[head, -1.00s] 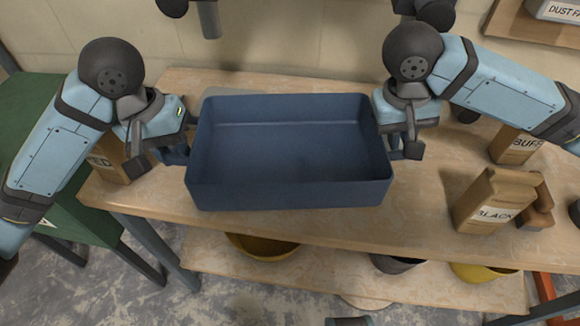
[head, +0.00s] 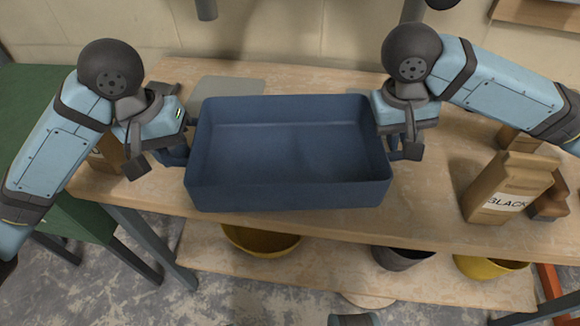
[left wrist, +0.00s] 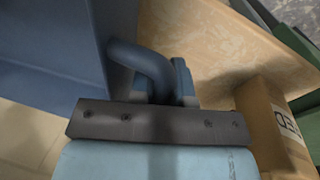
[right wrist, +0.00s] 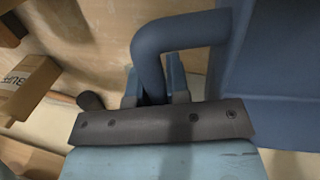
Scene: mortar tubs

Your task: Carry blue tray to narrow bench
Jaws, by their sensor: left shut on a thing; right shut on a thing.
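The blue tray (head: 290,195) is an empty, deep rectangular box, roughly level in the head view over the wooden bench (head: 420,215). My left gripper (head: 176,152) is shut on the handle at its left end. The left wrist view shows that looped handle (left wrist: 150,62) between the fingers. My right gripper (head: 398,150) is shut on the handle at the right end, and the right wrist view shows this handle (right wrist: 165,42) in the fingers. The tray hides the bench beneath it. I cannot tell how high it is. Which bench is the narrow one is not clear.
A bag marked BLACK (head: 505,190) stands right of the tray. A brown bag (head: 106,153) is close by my left gripper. A flat grey sheet (head: 225,88) lies behind the tray. A green table (head: 35,110) is at left. Yellow tubs (head: 262,242) are on the lower shelf.

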